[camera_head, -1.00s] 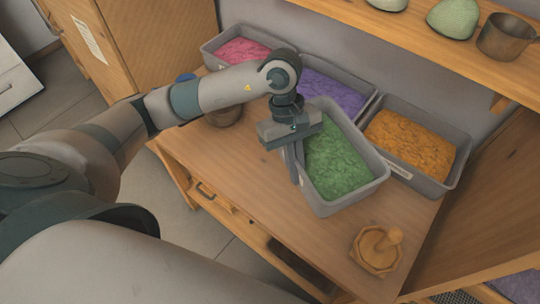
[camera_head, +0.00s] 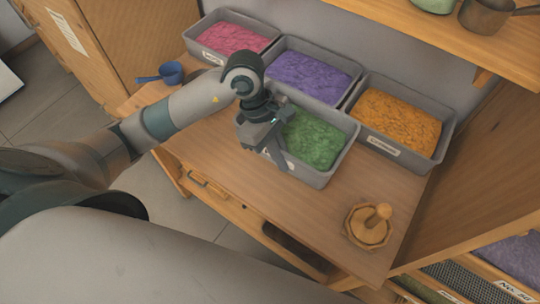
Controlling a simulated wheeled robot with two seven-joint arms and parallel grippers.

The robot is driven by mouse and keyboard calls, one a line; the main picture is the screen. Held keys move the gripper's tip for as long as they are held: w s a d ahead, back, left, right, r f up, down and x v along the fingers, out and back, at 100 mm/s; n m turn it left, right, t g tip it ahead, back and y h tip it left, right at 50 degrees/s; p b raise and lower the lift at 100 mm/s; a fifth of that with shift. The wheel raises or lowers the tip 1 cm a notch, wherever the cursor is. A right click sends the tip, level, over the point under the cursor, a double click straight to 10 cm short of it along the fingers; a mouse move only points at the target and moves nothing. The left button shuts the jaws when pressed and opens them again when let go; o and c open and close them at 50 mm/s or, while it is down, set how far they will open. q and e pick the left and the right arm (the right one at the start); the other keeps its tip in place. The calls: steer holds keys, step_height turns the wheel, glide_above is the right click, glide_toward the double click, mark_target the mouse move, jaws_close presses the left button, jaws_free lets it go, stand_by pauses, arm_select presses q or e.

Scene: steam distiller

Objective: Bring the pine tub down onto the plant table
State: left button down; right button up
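The pine tub is a grey tub (camera_head: 318,181) filled with green material (camera_head: 312,136). It stands level on or just above the wooden plant table (camera_head: 240,185), in front of the purple and orange tubs. I cannot tell whether its base touches the wood. My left gripper (camera_head: 276,150) reaches over its near left wall, a finger running down the outside over the label. It appears shut on that wall; the inner finger is hidden. My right gripper is not in view.
Tubs of pink (camera_head: 230,38), purple (camera_head: 306,76) and orange (camera_head: 400,121) material line the table's back. A wooden press-like piece (camera_head: 369,224) stands at the front right. A blue scoop (camera_head: 170,73) lies at the left. A shelf (camera_head: 440,32) overhangs the back.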

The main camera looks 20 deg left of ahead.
arm_select(q)
step_height(320, 180, down, 4)
steer(key=shift+f+p, duration=0.2)
steer(key=shift+p, duration=0.5)
steer(key=shift+f, duration=0.5)
steer(key=shift+f, duration=0.1)
steer(key=shift+f+p, duration=0.7)
steer(key=shift+f, duration=1.05)
steer(key=shift+f, duration=0.2)
